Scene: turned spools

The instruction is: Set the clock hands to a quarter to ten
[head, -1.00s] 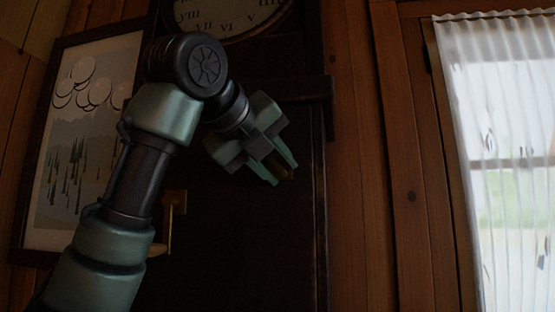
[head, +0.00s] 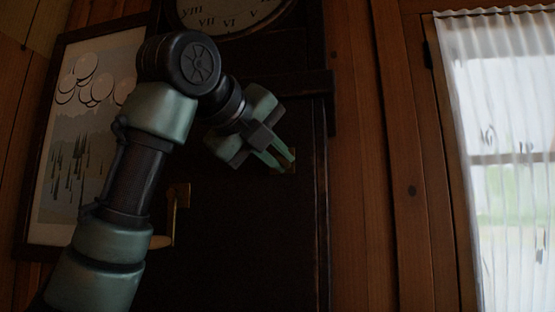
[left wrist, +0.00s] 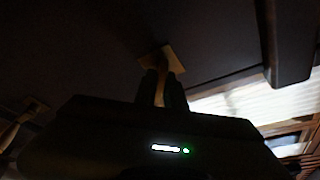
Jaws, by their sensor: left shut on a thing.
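The clock is a tall dark wooden case. The lower part of its pale dial (head: 228,22), with Roman numerals, shows at the top of the head view; no hands show there. The dark case front (head: 235,235) is below it. My left gripper (head: 283,163) is at the right side of this front, shut on a brass handle. The handle's square plate (head: 291,155) shows behind the fingertips. In the left wrist view the brass handle (left wrist: 160,92) is between the two dark fingers, under its plate (left wrist: 166,62). My right gripper is out of view.
A second brass handle (head: 173,222) on a plate is at the left of the case. A framed picture (head: 75,140) hangs on the left. A dark ledge (head: 318,88) juts out below the dial. A curtained window (head: 510,150) is on the right.

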